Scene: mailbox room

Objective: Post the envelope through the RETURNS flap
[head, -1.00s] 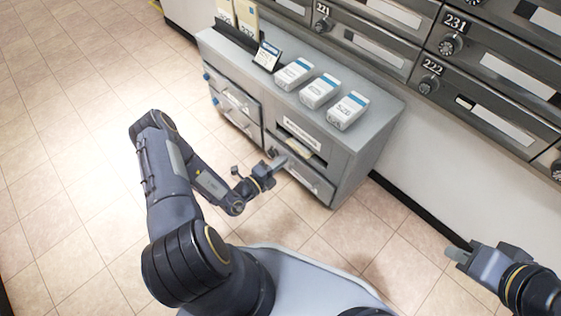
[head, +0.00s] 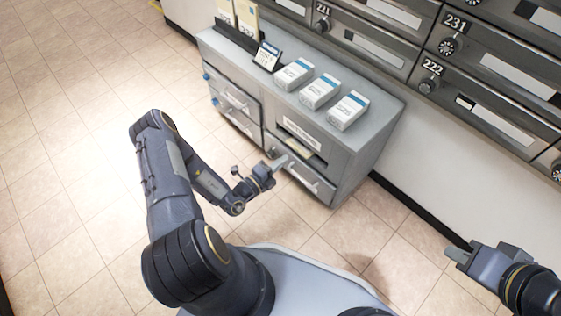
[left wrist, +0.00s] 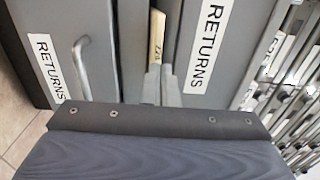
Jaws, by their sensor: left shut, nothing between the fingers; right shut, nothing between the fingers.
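The cream envelope (head: 299,148) sits in the dark slot under the label on the right side of the grey cabinet (head: 366,140). In the left wrist view the envelope (left wrist: 157,38) shows as a narrow strip in the flap opening, beside the RETURNS label (left wrist: 209,42). How far it reaches inside is hidden. My left gripper (head: 281,163) is shut and empty in front of the slot. Its fingertips (left wrist: 161,88) point at the envelope's near end; I cannot tell if they touch it. My right gripper (head: 455,254) is shut and empty, away at the lower right.
A lower door with a handle (left wrist: 82,68) and its own RETURNS label (left wrist: 48,66) lies below the slot. Several white boxes (head: 319,92) and a small sign (head: 266,56) stand on the cabinet top. Numbered mailboxes (head: 480,75) line the wall. The tiled floor (head: 75,150) is clear.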

